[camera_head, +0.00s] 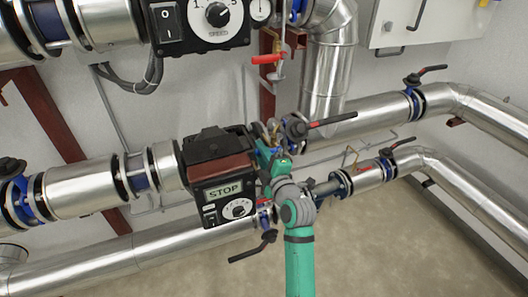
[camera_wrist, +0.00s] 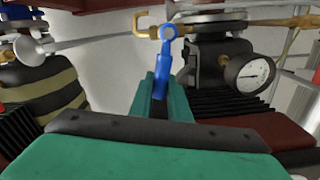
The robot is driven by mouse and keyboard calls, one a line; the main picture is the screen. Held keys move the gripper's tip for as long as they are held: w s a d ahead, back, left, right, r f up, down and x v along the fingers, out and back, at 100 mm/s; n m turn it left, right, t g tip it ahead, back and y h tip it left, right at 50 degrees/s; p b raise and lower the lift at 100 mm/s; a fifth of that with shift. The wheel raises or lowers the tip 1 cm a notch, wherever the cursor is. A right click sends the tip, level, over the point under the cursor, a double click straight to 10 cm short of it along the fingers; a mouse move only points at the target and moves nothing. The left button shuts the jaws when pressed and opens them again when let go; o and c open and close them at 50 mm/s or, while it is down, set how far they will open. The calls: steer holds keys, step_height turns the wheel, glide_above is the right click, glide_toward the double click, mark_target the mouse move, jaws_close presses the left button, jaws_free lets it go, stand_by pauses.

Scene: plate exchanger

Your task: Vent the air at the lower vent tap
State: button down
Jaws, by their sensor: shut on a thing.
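A small tap with a blue lever (camera_wrist: 164,58) sits on a thin brass pipe (camera_wrist: 145,27) in the wrist view. The lever hangs downward from its round blue hub. My green gripper (camera_wrist: 160,88) is shut on the lower end of this lever. In the head view my gripper (camera_head: 267,155) is at the pipe fittings just right of the lower pump (camera_head: 219,183). The tap itself is mostly hidden there by my arm. The pump's display reads STOP.
A round pressure gauge (camera_wrist: 249,72) is close to the right of my gripper. A red-handled tap (camera_head: 267,59) is higher up. Open floor lies at the lower right.

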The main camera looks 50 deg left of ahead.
steer(key=c, duration=1.7)
jaws_free()
steer(key=shift+o, duration=0.2)
steer(key=shift+d, duration=0.1)
steer(key=v, duration=1)
steer(key=shift+s+d, duration=0.15)
steer(key=shift+d, duration=0.15)
